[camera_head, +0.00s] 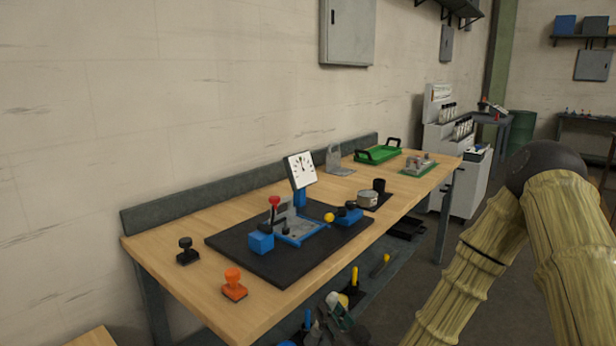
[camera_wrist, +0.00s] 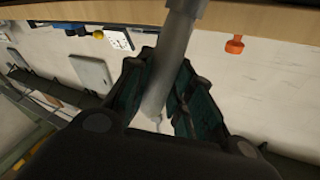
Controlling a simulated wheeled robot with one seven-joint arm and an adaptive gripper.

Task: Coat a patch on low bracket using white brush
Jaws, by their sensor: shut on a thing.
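My gripper (camera_wrist: 168,95) is shut on a pale grey-white rod (camera_wrist: 176,55), which looks like the handle of the white brush. The rod runs between the dark green fingers; I cannot make out its bristles. A grey upright bracket (camera_head: 335,158) stands at the back of the table, apart from my gripper. Another grey angled piece (camera_head: 284,213) sits in the blue fixture on the black mat. I cannot tell which is the low bracket.
The wooden table (camera_head: 190,213) carries a black mat (camera_head: 230,243), a gauge (camera_head: 300,169), a metal pot (camera_head: 367,198), a green tray (camera_head: 379,154), an orange stamp (camera_head: 234,287) and a black stamp (camera_head: 187,252). A lower shelf holds tools.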

